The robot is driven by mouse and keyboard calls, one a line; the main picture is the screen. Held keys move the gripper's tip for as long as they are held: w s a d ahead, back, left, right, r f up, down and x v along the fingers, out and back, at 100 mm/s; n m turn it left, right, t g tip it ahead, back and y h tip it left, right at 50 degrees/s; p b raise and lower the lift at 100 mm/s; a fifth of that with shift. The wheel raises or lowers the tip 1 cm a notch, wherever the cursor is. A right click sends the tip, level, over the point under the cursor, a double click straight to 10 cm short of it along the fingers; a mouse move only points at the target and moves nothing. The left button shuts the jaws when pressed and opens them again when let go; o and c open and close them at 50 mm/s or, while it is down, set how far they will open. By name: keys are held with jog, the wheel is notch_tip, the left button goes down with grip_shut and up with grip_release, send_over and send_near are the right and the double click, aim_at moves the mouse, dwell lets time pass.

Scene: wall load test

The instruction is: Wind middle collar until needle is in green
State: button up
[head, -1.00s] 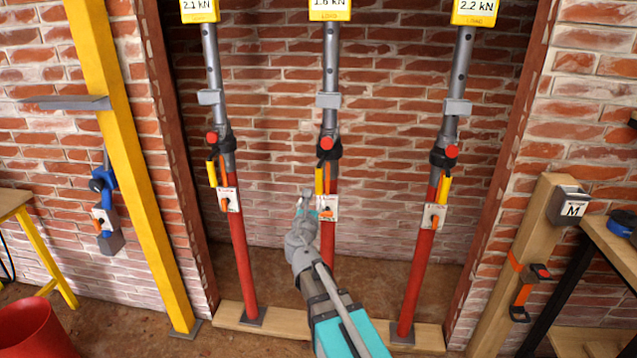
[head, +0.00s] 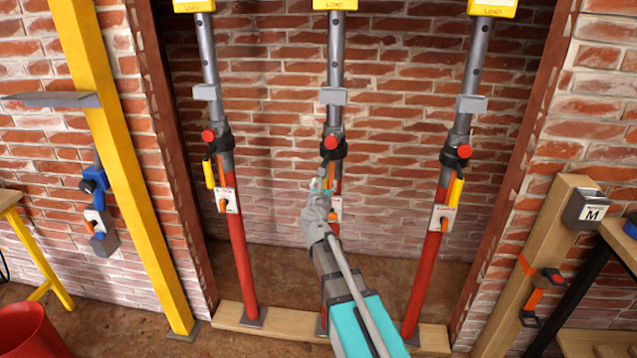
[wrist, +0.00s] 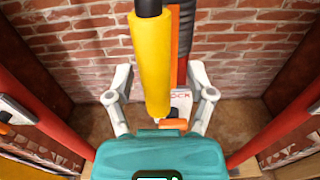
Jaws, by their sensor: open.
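The middle prop has a grey upper tube, a red lower tube and a black collar (head: 333,150) with a red knob (head: 331,142). Its yellow handle (wrist: 151,65) hangs down in the wrist view, in front of an orange strip (wrist: 185,45). My gripper (head: 320,182) is in front of the middle prop, just below the collar, and hides part of it. In the wrist view my gripper (wrist: 160,88) is open, one finger on each side of the yellow handle and apart from it. The middle yellow load box (head: 335,4) is cut off at the top; no needle or green zone shows.
Similar props stand left (head: 240,255) and right (head: 425,275), on a wooden sill (head: 285,322). A white tag with an orange lever (wrist: 175,122) sits below the handle. A yellow post (head: 120,170) stands left, a wooden post (head: 535,260) right. Brick wall lies behind.

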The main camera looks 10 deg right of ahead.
jog(key=shift+w, duration=0.1)
jog(key=shift+a, duration=0.1)
grip_shut()
dwell(0.3)
jog(key=d, duration=0.2)
jog(key=s+d, duration=0.1)
jog(key=d, duration=0.1)
jog(key=shift+s+d, duration=0.2)
grip_release()
